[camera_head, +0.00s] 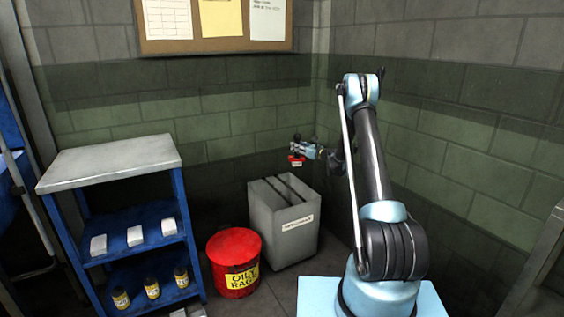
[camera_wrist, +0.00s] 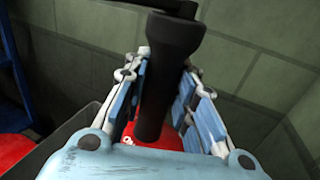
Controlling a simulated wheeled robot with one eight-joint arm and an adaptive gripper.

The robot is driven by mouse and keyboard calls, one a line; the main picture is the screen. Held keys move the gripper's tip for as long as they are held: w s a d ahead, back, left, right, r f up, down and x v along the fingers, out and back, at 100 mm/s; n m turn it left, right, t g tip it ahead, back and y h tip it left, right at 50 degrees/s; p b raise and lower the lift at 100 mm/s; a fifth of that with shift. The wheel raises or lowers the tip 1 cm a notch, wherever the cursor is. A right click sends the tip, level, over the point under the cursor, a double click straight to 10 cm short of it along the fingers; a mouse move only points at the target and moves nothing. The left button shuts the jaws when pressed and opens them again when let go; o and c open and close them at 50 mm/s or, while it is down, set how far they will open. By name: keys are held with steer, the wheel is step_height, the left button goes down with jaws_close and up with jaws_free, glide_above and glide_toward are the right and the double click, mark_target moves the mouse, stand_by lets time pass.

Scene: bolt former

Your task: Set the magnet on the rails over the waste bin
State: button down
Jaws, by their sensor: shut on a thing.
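The magnet has a black upright handle with a crossbar on top and a red base (camera_head: 296,160). In the wrist view its handle (camera_wrist: 165,75) stands between the two fingers, and part of the red base (camera_wrist: 155,137) shows below. My gripper (camera_head: 299,148) is shut on the magnet's handle and holds it up in the air. The grey waste bin (camera_head: 298,232) stands in the corner, with dark rails (camera_head: 287,188) across its top. In the head view the magnet appears above the bin's top, with a gap between; its exact depth is unclear.
A red oily-rags can (camera_head: 233,250) stands left of the bin. A blue shelf unit (camera_head: 88,250) with white boxes and small bottles is farther left. Brick walls meet close behind the bin.

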steer(key=shift+s+a+f+n+g+y, duration=1.85)
steer(key=shift+a+f+n+g, duration=1.1)
steer(key=shift+a+g, duration=0.95)
step_height(320, 180, down, 11)
steer(key=shift+r, duration=0.2)
steer(key=c, duration=1.2)
jaws_free()
steer(key=shift+d+f, duration=0.1)
